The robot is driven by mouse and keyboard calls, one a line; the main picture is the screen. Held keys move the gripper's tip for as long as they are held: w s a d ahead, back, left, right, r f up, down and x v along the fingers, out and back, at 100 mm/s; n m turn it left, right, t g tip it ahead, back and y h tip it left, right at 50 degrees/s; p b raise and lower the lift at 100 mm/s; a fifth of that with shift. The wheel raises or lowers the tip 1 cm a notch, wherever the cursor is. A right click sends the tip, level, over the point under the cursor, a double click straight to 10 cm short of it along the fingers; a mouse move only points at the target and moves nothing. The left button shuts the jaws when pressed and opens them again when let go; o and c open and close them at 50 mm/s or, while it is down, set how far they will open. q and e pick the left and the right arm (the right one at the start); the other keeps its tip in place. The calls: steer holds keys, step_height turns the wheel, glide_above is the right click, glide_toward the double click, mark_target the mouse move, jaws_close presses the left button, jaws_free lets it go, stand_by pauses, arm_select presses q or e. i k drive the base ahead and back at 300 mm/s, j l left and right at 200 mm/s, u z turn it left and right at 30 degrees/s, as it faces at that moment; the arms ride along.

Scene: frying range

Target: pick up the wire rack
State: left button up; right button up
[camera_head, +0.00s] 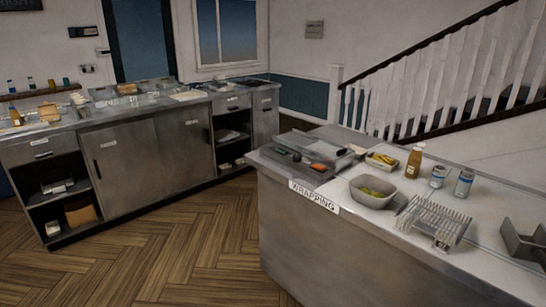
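The wire rack (433,221) is a silver rack of thin parallel wires. It stands on the white-topped wrapping counter (325,242) at the right, near the counter's front edge. None of it is covered by anything in front. Neither of my grippers shows in the head view, so I cannot tell whether they are open or shut.
A tub (373,192) stands just left of the rack. A brown bottle (414,162) and two cans (464,183) stand behind it. A metal holder (524,240) is to its right. The wooden floor (190,250) between the counters is clear.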

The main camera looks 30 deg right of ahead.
mark_target(421, 226)
steer(key=i+z, duration=0.5)
steer(key=i+j+z, duration=0.2)
steer(key=i+z, duration=0.25)
